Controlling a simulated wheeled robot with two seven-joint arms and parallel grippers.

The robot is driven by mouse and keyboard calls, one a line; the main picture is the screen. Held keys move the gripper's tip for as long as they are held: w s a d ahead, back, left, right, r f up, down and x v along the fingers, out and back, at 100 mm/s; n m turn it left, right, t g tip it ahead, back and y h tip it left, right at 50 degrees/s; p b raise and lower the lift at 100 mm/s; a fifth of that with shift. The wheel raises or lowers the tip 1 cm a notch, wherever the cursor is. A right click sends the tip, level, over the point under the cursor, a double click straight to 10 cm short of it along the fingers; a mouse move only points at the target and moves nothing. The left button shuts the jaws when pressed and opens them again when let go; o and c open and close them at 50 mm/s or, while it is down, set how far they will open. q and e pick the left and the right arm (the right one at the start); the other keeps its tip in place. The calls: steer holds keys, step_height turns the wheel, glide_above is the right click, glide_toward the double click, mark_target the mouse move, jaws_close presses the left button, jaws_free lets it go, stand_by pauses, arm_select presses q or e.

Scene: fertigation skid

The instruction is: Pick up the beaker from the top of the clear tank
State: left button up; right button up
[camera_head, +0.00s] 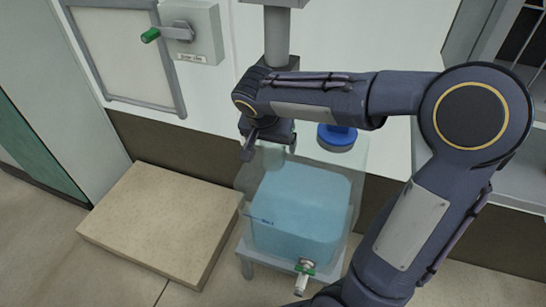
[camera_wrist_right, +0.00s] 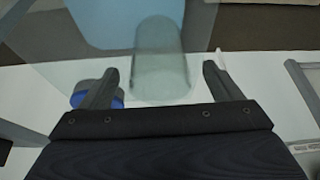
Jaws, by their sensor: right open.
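The clear tank (camera_head: 345,205), with blue liquid inside, stands on a grey stand beside the wall. The clear glass beaker (camera_wrist_right: 160,60) is on top of the tank and shows in the right wrist view between and just beyond my fingers. In the head view, the beaker (camera_head: 273,160) shows faintly below my right gripper and is partly hidden. My right gripper (camera_head: 270,152) is open above the tank top, its two fingers (camera_wrist_right: 159,72) spread to either side of the beaker. I see no grip on the beaker. My left gripper is not in view.
A blue cap (camera_head: 337,137) sits on the tank top beside my right gripper. A tap (camera_head: 304,274) sticks out at the tank's lower front. A beige slab (camera_head: 160,220) lies left of the tank. A grey box with a green-tipped lever (camera_head: 150,35) is on the wall.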

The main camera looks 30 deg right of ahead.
steer(key=x, duration=0.4)
steer(key=shift+s+b, duration=0.1)
steer(key=shift+b, duration=0.3)
steer(key=c, duration=1)
steer(key=shift+c, duration=0.2)
steer(key=shift+r, duration=0.1)
